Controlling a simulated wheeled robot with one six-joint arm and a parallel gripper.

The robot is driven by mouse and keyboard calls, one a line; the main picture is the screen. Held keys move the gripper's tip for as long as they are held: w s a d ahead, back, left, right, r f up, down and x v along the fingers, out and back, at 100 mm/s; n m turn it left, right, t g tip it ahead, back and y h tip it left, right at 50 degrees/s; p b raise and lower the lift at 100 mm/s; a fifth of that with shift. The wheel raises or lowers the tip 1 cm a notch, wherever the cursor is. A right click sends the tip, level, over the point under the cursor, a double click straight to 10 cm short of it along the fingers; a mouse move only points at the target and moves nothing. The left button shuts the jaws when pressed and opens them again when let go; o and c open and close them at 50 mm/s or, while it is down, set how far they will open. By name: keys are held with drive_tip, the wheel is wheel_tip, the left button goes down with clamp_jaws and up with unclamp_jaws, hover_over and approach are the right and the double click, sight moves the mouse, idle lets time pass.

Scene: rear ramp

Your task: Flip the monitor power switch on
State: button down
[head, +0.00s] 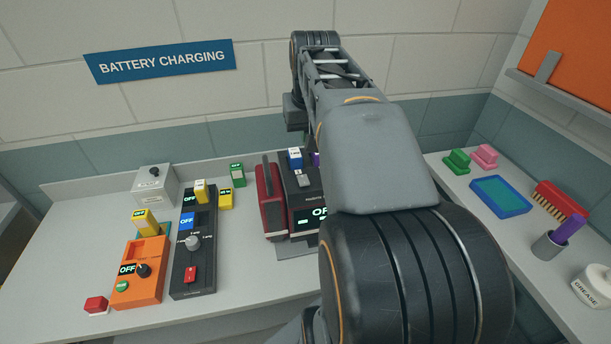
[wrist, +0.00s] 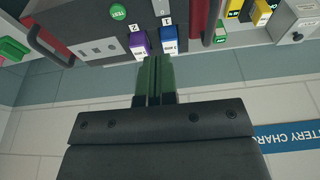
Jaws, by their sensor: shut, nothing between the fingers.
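A dark device with red end pieces (head: 268,205) stands on the bench in the middle of the head view, partly behind my arm. Its lit display (head: 319,212) starts with "OF"; the rest is hidden. A small grey switch-like part (head: 304,180) sits on its top face. I cannot read a label that names it the monitor. In the wrist view the device (wrist: 75,28) shows a green TEST button (wrist: 118,12), a blue block (wrist: 168,40) and a purple block (wrist: 140,42). My gripper (wrist: 154,60) is shut and empty, its green fingertips close to these blocks. Contact cannot be told.
Left on the bench are an orange box (head: 141,275) and a black charger strip (head: 180,275), both with OFF displays, and a grey box (head: 154,187). The right bench holds a blue tray (head: 500,197), a brush (head: 558,200) and a cup (head: 549,245). The wall rises close behind.

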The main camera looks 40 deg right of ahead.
sight(305, 182)
drive_tip(key=x, duration=0.4)
drive_tip(key=p+x, duration=0.1)
drive_tip(key=x, duration=0.7)
drive_tip(key=shift+s+a+f, duration=0.15)
drive_tip(key=shift+s, duration=0.2)
drive_tip(key=shift+s+f, duration=0.1)
drive_tip(key=shift+f, duration=0.75)
drive_tip(key=shift+a, duration=0.1)
